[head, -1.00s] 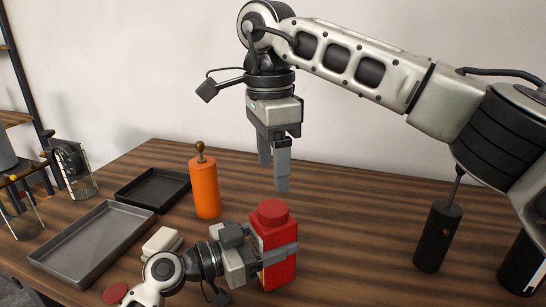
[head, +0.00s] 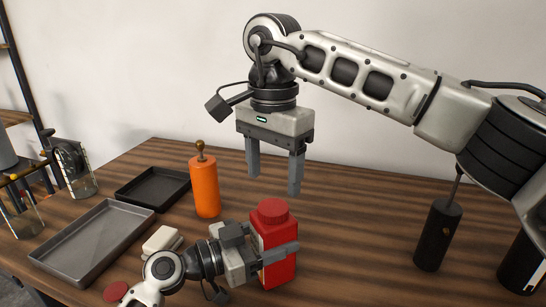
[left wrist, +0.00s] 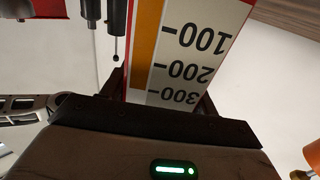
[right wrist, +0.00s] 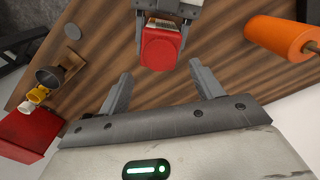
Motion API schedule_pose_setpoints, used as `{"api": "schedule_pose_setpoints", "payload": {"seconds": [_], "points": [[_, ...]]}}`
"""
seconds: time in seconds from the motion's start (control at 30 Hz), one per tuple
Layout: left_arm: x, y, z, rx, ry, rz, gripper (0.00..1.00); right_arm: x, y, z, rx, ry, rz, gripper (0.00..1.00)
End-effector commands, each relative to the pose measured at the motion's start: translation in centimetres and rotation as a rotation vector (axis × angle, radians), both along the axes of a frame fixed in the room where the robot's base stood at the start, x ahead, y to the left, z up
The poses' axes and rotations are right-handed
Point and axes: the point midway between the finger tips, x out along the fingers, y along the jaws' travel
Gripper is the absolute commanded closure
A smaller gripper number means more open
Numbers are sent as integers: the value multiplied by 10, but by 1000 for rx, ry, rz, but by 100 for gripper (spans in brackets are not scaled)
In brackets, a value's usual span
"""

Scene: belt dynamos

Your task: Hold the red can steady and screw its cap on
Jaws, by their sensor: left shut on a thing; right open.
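The red can (head: 280,273) stands upright on the wooden table in the head view. Its ribbed red cap (head: 272,211) sits on top; I cannot tell how tight it is. My left gripper (head: 278,253) is shut around the can's body from the left. The left wrist view shows the can's white label (left wrist: 190,50) with numbers and an orange stripe. My right gripper (head: 275,178) is open and empty, pointing down above the cap with a gap between. In the right wrist view the red can top (right wrist: 162,49) lies just beyond the open fingertips (right wrist: 160,80).
An orange cylinder (head: 205,190) stands behind the left gripper. A grey tray (head: 62,262), a black tray (head: 150,203), a white block (head: 161,240) and a red disc (head: 116,292) lie left. A black cylinder (head: 437,237) stands at right. The table between is clear.

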Motion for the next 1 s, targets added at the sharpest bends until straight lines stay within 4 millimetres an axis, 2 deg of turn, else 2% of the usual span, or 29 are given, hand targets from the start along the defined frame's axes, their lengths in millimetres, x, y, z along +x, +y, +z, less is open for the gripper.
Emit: {"api": "schedule_pose_setpoints", "payload": {"seconds": [0.1,0.3,0.5,0.77,0.9,0.93,1.0], "points": [[0,0,0,-1,0,-1,100,0,0,-21,-2,3,1,34],[0,0,0,-1,0,-1,100,0,0,-47,-1,1,-1,34],[0,0,0,-1,0,-1,100,0,0,-58,-1,1,-1,34],[0,0,0,-1,0,-1,100,0,0,-59,-1,-1,-1,34],[0,0,0,-1,0,-1,100,0,0,-58,-1,-1,-1,73],[0,0,0,-1,0,-1,100,0,0,-58,-1,-1,-1,80],[0,0,0,-1,0,-1,100,0,0,-58,-1,-1,-1,80]]}}
